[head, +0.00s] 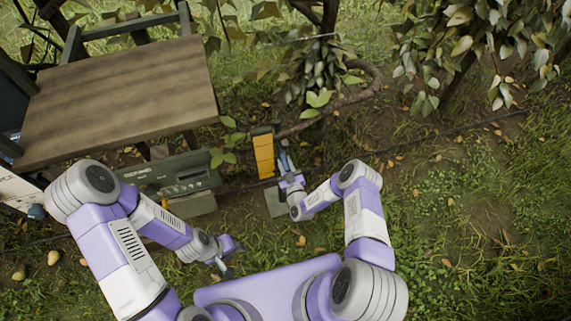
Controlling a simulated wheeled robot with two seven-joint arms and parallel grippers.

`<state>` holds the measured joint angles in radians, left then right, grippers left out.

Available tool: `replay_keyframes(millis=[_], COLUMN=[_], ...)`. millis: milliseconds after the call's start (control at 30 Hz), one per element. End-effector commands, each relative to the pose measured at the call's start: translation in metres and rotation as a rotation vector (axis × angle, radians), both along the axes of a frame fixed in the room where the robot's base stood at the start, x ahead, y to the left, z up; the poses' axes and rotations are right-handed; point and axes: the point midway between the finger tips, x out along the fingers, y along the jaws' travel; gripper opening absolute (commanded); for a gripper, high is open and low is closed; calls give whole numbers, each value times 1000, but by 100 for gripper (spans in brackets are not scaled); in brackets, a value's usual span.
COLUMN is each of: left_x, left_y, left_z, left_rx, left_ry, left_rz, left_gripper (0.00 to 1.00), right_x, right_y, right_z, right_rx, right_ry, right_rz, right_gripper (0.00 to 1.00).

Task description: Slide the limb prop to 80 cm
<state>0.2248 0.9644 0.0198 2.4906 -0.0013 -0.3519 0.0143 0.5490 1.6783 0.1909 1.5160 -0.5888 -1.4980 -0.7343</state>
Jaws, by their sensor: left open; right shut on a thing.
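Any marks on the panel are too small to read. My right gripper (286,166) is just right of the panel, shut on the limb prop; its fingers and the gripped part are hard to make out. My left gripper (228,268) is open and empty, low over the grass at lower centre, away from the prop.
A wooden table (120,95) fills the upper left. A green box (175,180) stands below its front edge. A tree branch (335,107) curves above the prop. Pears (54,257) lie at lower left. Grass at right is open.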

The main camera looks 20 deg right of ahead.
Motion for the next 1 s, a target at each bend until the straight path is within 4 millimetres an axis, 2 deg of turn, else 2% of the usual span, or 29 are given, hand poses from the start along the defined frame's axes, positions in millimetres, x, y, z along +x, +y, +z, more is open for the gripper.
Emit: replay_keyframes(millis=[167,367,800,1000], left_x=[0,0,0,0], left_y=[0,0,0,0], left_z=[3,24,106,134], left_rx=[0,0,0,0], left_ry=[0,0,0,0], left_rz=[0,0,0,0], left_gripper=[43,43,43,43], right_x=[0,0,1,1], right_y=[0,0,1,0], right_z=[3,30,138,177], right_rx=[0,2,0,-1], right_ry=[1,-2,-11,-11], right_rz=[0,1,3,3], right_gripper=[0,0,0,0])
